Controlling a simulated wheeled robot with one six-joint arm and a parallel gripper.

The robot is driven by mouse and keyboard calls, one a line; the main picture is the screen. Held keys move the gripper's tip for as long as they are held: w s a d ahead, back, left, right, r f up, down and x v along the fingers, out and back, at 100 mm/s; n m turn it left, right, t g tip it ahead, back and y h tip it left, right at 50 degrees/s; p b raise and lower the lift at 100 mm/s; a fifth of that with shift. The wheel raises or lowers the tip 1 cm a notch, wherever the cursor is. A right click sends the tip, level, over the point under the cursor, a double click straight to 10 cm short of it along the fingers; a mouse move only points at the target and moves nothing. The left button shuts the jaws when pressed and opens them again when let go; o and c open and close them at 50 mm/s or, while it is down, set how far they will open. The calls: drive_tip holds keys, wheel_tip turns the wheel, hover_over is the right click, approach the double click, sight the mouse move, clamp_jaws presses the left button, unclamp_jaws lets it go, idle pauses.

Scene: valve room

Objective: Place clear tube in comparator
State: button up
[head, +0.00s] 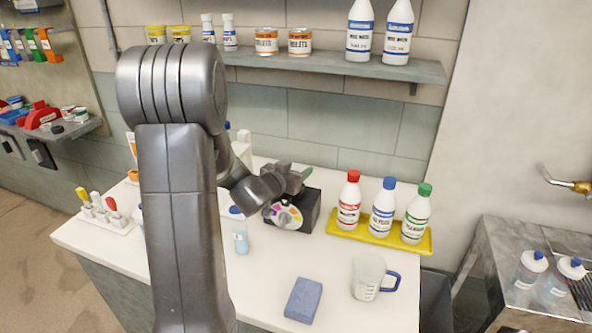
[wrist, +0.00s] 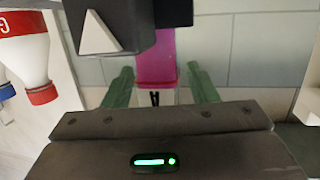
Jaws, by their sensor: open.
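The comparator (head: 309,210) is a black box with a coloured wheel on its front, on the white counter. It also shows dark at the top of the wrist view (wrist: 100,22), with a white triangle on it. My gripper (head: 293,176) is just above it. In the wrist view my gripper's two green fingers (wrist: 158,70) are apart, one on each side of a magenta tube (wrist: 157,62) that sticks out beside the black body. They do not appear to touch it. I cannot make out a clear tube. A pale blue clear cylinder (head: 240,241) stands on the counter.
A yellow tray (head: 378,240) with red-, blue- and green-capped bottles stands right of the comparator. A measuring jug (head: 367,280) and a blue cloth or sponge (head: 303,300) are in front. A loaded shelf (head: 330,67) is above. My arm hides part of the counter.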

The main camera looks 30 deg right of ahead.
drive_tip(key=b+v, duration=0.1)
drive_tip(key=v, duration=1.1)
